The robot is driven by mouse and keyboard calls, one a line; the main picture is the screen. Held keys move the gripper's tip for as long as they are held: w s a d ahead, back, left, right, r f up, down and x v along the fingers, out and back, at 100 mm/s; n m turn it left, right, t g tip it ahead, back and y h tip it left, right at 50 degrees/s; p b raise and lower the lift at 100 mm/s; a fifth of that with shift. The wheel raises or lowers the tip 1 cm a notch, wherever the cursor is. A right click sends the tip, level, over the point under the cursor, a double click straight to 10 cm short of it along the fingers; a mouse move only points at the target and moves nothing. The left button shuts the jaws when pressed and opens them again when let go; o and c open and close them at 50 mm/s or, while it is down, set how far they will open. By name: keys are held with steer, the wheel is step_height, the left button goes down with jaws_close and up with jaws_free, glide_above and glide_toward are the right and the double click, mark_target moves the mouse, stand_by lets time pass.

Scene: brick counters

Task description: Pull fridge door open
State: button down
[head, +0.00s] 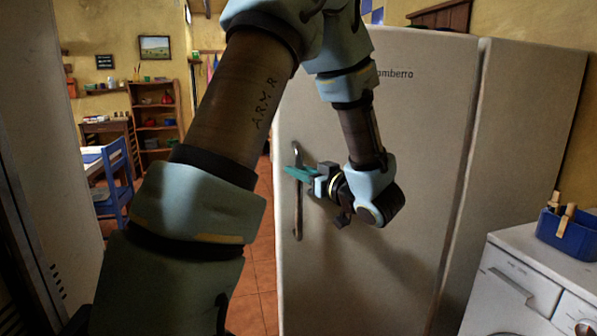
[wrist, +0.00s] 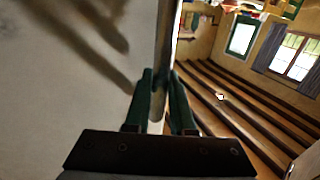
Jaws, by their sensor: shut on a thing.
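The fridge (head: 400,130) is a tall off-white unit with dark lettering near its top. Its door carries a slim vertical handle (head: 298,218) by the left edge. My gripper (head: 298,174) has green fingers shut on the upper part of the handle. In the wrist view my gripper (wrist: 160,95) has one finger on each side of the handle bar (wrist: 165,40), with the pale door surface (wrist: 50,90) to the left. A dark seam runs down the fridge on the right; I cannot tell whether the door stands ajar.
A white appliance (head: 520,290) with a blue basket (head: 567,235) on top stands at the lower right. A blue chair (head: 115,180) and a wooden shelf (head: 155,115) stand further back left. Tiled floor (head: 258,270) shows left of the fridge.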

steer(key=c, duration=1.1)
jaws_free()
steer(key=shift+o, duration=0.2)
steer(key=b+v, duration=0.2)
steer(key=v, duration=0.8)
steer(key=shift+s+d, duration=0.25)
steer(key=shift+s, duration=0.1)
